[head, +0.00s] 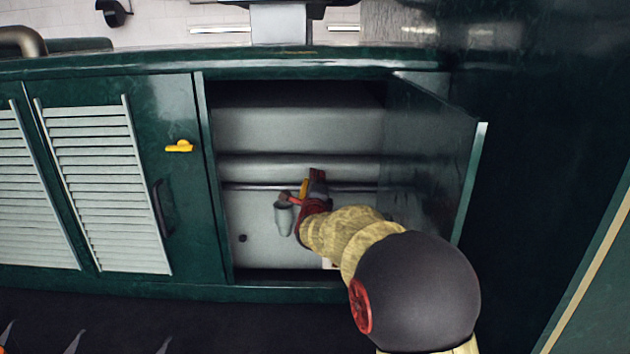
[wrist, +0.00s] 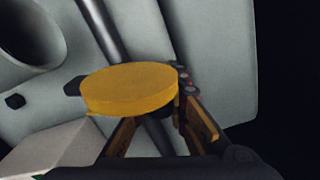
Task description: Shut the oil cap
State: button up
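The oil cap appears to be the yellow disc (wrist: 128,90) in the wrist view, with a small dark tab at its left edge.
My arm reaches into an open green cabinet (head: 200,180). Its door (head: 432,160) stands open on the right. A horizontal rod (head: 250,187) crosses the cabinet interior. A yellow latch (head: 179,146) and louvred panels (head: 105,185) are on the left.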

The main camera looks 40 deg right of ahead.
jog(key=shift+f, duration=0.1)
grip_shut()
dwell(0.3)
